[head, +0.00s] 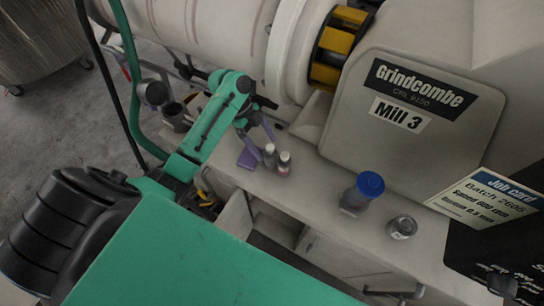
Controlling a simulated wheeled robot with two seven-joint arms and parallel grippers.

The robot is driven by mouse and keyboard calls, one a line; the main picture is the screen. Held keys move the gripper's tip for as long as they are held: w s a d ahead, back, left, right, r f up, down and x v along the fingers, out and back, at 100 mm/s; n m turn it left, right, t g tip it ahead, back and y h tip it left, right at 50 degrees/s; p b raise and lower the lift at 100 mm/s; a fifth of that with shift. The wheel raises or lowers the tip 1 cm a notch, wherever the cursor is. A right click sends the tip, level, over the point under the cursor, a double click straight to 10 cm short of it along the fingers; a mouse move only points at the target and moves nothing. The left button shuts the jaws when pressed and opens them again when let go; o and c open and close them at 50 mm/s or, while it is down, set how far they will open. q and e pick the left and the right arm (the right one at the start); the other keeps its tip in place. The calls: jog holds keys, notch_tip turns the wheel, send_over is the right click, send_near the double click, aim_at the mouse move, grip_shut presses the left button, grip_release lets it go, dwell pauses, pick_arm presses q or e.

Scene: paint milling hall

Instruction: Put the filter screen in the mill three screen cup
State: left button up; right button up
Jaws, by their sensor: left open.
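My left gripper (258,142) is open above the back left of the bench, with purple fingers pointing down beside two small bottles. I see nothing held between the fingers. A flat purple piece shows below them, and I cannot tell whether it is part of the gripper. Mill 3 (420,150) is the large cream machine with a "Mill 3" label. I cannot make out the filter screen or the mill three screen cup for certain. My right gripper is not in view.
Grey metal cups (175,117) show left of my arm. Bench between bottles and jar is clear.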

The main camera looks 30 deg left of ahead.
pick_arm(q)
jog(key=v, duration=0.4)
jog(key=shift+w+r, duration=0.15)
jog(key=shift+r, duration=0.15)
jog(key=shift+c, duration=1.4)
jog(key=d+r+m+y, duration=0.5)
jog(key=r+m+y, duration=0.1)
jog(key=r+m, duration=0.35)
jog(key=shift+n+t, duration=0.3)
jog(key=shift+n, duration=0.05)
jog(key=f+p, duration=0.1)
jog(key=f, duration=0.3)
jog(key=f+p, duration=0.1)
jog(key=f, duration=0.4)
jog(key=f+p, duration=0.1)
jog(key=f, duration=0.3)
jog(key=shift+s+a+f, duration=0.35)
jog(key=shift+f, duration=0.2)
